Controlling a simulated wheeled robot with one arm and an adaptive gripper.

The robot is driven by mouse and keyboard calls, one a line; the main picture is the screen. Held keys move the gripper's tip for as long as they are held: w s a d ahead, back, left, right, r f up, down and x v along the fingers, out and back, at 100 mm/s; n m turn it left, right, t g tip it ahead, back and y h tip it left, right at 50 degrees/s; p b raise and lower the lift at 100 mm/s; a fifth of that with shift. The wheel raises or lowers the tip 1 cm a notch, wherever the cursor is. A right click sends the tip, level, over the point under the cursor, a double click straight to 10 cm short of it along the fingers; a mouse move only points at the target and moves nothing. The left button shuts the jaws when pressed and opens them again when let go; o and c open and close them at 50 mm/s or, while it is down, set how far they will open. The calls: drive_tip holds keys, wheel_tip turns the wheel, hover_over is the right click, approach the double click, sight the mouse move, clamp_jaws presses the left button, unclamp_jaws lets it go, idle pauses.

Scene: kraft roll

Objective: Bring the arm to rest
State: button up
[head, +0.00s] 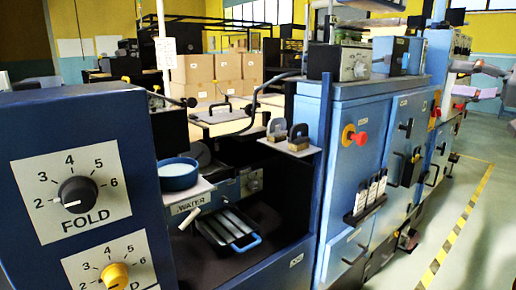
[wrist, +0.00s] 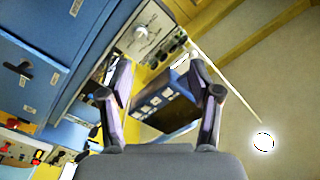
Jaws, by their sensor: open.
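My gripper (wrist: 158,80) shows in the wrist view with its two fingers spread apart and nothing between them. Beyond the fingers are a blue cabinet-like unit and a grey panel with a round dial (wrist: 141,32), apart from the fingers as far as I can tell. In the head view my gripper (head: 457,79) is at the far right, raised beside the upper part of the blue machine row, pointing left. Part of my arm is cut off by the right edge.
A blue panel with a FOLD dial (head: 78,194) stands close at left. A blue round pan (head: 178,175) sits on a small ledge. Blue cabinets (head: 362,130) with knobs and handles run along the right. Cardboard boxes (head: 228,68) stand behind. The floor right of the striped line (head: 458,222) is clear.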

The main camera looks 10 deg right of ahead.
drive_tip(key=w+a+f+n+g+y, duration=0.1)
drive_tip(key=w+a+f+g, duration=0.15)
drive_tip(key=a, duration=0.75)
drive_tip(key=w+a+f+n+g, duration=0.1)
drive_tip(key=a+n+g, duration=0.15)
drive_tip(key=a, duration=0.65)
drive_tip(key=s+a+f+g+h, duration=0.1)
drive_tip(key=s+a+f+g, duration=0.15)
drive_tip(key=a+f, duration=0.5)
drive_tip(key=s+a+f+g+h, duration=0.1)
drive_tip(key=s+a+f+g, duration=0.15)
drive_tip(key=a+f, duration=0.45)
drive_tip(key=s+a+f+g+h, duration=0.2)
drive_tip(key=s+f, duration=0.3)
drive_tip(key=f, duration=0.3)
drive_tip(key=s+a+f+g+h, duration=0.25)
drive_tip(key=s+f, duration=0.25)
drive_tip(key=f, duration=0.3)
drive_tip(key=s+d+f+g+h, duration=0.2)
drive_tip(key=s+d+f, duration=0.2)
drive_tip(key=s+f, duration=0.35)
drive_tip(key=s+d+f+g+h, duration=0.1)
drive_tip(key=s+d+f+h, duration=0.1)
drive_tip(key=s+d+f, duration=0.35)
wheel_tip(320, 180, up, 22)
drive_tip(key=s+a+p, duration=0.2)
drive_tip(key=p, duration=1.8)
drive_tip(key=shift+s+f+m+p, duration=0.15)
drive_tip(key=shift+s+m+p, duration=0.2)
drive_tip(key=shift+m+p, duration=0.1)
